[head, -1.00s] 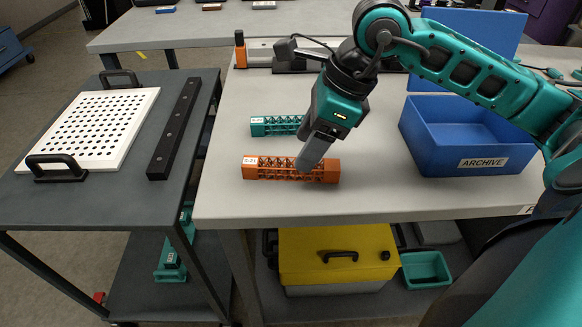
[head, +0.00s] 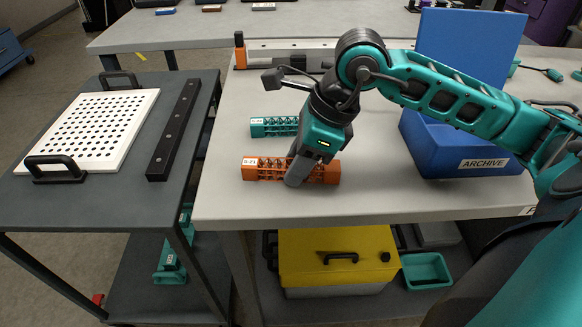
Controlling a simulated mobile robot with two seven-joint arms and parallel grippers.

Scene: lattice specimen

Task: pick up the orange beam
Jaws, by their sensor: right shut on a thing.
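The orange beam (head: 262,171), an open lattice piece with a white label on its left end, lies on the light grey table near its front edge. My right gripper (head: 293,182) points down over the middle of the beam and is shut on it. The fingers hide part of the beam's middle. The beam seems to rest on the tabletop still; I see no gap under it. My left gripper is not in view.
A teal beam (head: 270,127) lies just behind the orange one. A blue ARCHIVE bin (head: 470,160) stands to the right. A dark cart (head: 120,200) with a white perforated plate (head: 90,125) and a black bar (head: 175,130) stands left. The tabletop in front of the bin is clear.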

